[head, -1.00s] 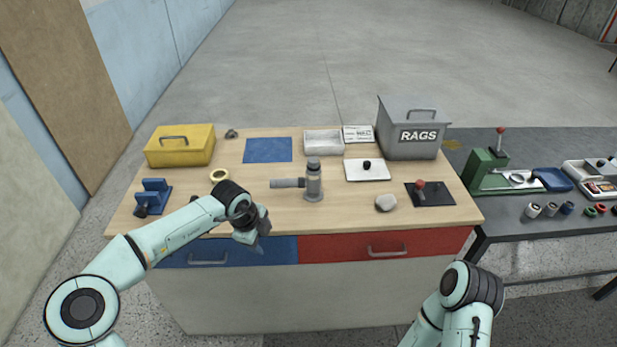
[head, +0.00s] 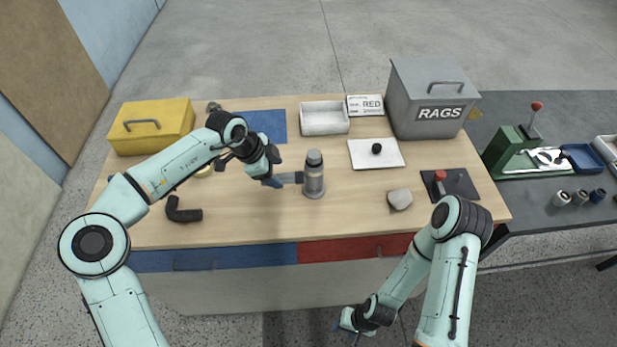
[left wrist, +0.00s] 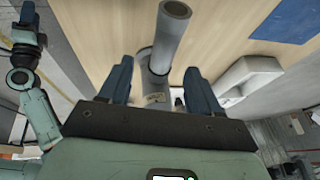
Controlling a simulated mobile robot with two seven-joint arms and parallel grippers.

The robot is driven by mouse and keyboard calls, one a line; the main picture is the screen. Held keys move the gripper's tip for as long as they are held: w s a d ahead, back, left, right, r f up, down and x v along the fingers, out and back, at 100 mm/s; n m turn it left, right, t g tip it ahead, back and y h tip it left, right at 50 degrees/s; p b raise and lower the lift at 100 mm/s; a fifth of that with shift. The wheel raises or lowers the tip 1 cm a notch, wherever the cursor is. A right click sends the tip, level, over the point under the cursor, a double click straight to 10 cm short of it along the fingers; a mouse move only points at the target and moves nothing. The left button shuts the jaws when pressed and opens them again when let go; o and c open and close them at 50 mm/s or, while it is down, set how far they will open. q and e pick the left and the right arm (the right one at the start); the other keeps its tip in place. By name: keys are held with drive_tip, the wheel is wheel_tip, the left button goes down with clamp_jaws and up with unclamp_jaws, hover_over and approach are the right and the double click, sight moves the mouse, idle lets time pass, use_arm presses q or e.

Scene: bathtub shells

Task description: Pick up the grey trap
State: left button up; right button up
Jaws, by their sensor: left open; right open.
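The grey trap (head: 314,184) stands upright on the wooden bench top, a thick cylinder with a dark cap, a round base and a side pipe pointing left. My left gripper (head: 273,180) is open at the left end of the side pipe and partly hides it. In the left wrist view, the trap's grey pipe (left wrist: 167,40) shows between the two open blue fingers of my left gripper (left wrist: 160,85); I cannot tell whether they touch it. My right gripper (head: 345,325) is open and low, in front of the bench, away from the trap.
A black elbow pipe (head: 183,213) lies left of the trap, a grey stone (head: 400,199) to its right. A white tray (head: 324,119), blue mat (head: 268,123), yellow box (head: 153,127) and rags bin (head: 432,100) stand behind. Bare wood surrounds the trap's front.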

sight(290, 181)
use_arm(q)
drive_tip(key=x, duration=0.3)
drive_tip(key=shift+w+d+f, duration=0.1)
drive_tip(key=shift+w+f, duration=0.05)
drive_tip(key=shift+w, duration=0.05)
drive_tip(key=x, duration=0.5)
drive_tip(key=shift+w+d+f, duration=0.1)
drive_tip(key=shift+d, duration=0.05)
use_arm(e)
drive_tip(key=shift+w+r, duration=0.15)
drive_tip(key=shift+w, duration=0.25)
use_arm(q)
drive_tip(key=shift+f, duration=0.2)
drive_tip(key=c, duration=1.1)
drive_tip(key=shift+c, duration=0.2)
